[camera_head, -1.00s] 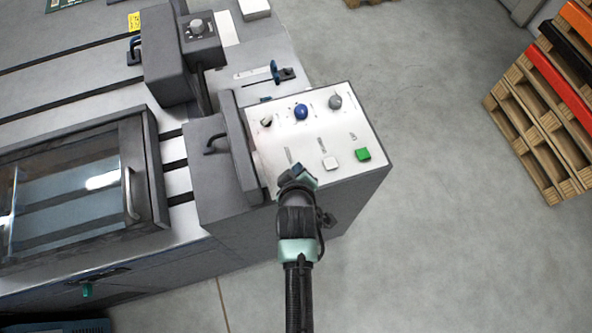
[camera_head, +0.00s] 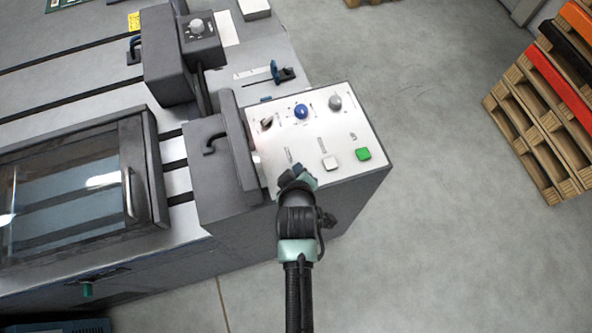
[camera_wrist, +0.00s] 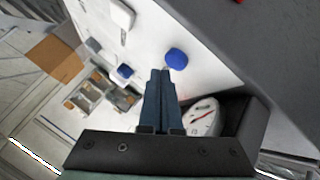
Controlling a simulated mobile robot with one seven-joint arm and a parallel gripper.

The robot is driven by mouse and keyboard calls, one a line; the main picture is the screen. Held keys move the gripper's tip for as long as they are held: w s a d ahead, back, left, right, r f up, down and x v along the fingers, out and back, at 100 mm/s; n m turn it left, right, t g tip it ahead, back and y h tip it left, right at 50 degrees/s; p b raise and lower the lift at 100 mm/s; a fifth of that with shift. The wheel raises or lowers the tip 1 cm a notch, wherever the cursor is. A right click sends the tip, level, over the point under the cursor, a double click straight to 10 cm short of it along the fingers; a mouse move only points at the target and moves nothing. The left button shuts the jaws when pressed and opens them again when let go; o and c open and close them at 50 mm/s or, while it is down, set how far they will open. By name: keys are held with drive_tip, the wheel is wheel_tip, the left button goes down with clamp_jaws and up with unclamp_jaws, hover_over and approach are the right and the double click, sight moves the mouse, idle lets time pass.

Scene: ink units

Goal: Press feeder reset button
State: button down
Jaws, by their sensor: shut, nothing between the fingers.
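The control panel (camera_head: 300,143) is a white sloped face on the grey machine. In the wrist view, my gripper (camera_wrist: 166,72) is shut and empty. Its tips appear just below a blue round button (camera_wrist: 176,58) on a white face; contact cannot be told.
A black selector (camera_head: 266,123) and a grey knob (camera_head: 335,102) also sit on the panel. A dark upright guard (camera_head: 240,145) stands along its left side. Open floor lies right, before stacked pallets (camera_head: 540,140).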

drive_tip(key=shift+f, duration=0.35)
drive_tip(key=shift+f+b, duration=0.45)
drive_tip(key=shift+f, duration=0.05)
idle(0.7)
drive_tip(key=shift+r+p, duration=0.8)
drive_tip(key=shift+r, duration=0.05)
wheel_tip(320, 180, up, 5)
drive_tip(key=p, duration=0.5)
drive_tip(key=shift+r, duration=0.1)
idle(0.6)
